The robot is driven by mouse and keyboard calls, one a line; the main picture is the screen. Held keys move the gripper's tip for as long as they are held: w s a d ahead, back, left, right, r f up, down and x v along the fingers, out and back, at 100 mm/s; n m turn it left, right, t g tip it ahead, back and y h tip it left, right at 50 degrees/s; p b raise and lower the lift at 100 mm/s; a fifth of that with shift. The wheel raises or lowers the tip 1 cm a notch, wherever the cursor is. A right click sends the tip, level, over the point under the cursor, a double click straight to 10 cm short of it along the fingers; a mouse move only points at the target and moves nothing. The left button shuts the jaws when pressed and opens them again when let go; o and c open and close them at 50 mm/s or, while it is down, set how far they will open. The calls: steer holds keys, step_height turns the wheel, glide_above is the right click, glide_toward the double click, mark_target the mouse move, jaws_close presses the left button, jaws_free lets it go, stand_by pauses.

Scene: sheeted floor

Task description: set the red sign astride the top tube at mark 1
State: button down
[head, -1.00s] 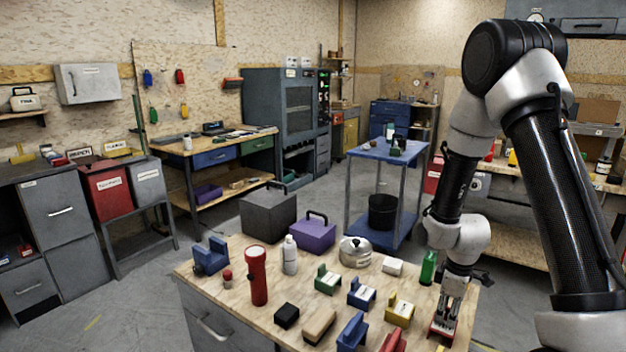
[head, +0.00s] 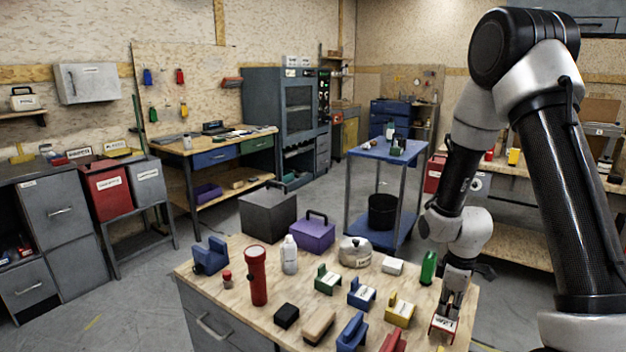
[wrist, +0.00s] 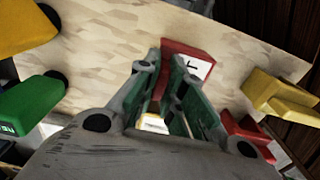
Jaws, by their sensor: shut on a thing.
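The red sign (head: 442,325) has a white label with dark lettering. It is at the right end of the wooden bench top in the head view, and at the fingertips in the wrist view (wrist: 187,46). My gripper (head: 450,308) points down and is shut on the sign, its fingers hiding part of it. The fingers also show in the wrist view (wrist: 166,60). I cannot tell for certain whether the sign is clear of the bench. I cannot make out the top tube or mark 1 in either view.
A yellow piece (head: 399,312), a blue piece (head: 361,296) and a green piece (head: 328,281) stand left of the sign. Another red piece (head: 392,343) is at the front edge. A green block (head: 428,268) stands behind. A red flashlight (head: 257,276) stands upright farther left.

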steer(key=shift+r, duration=2.25)
steer(key=shift+r, duration=0.1)
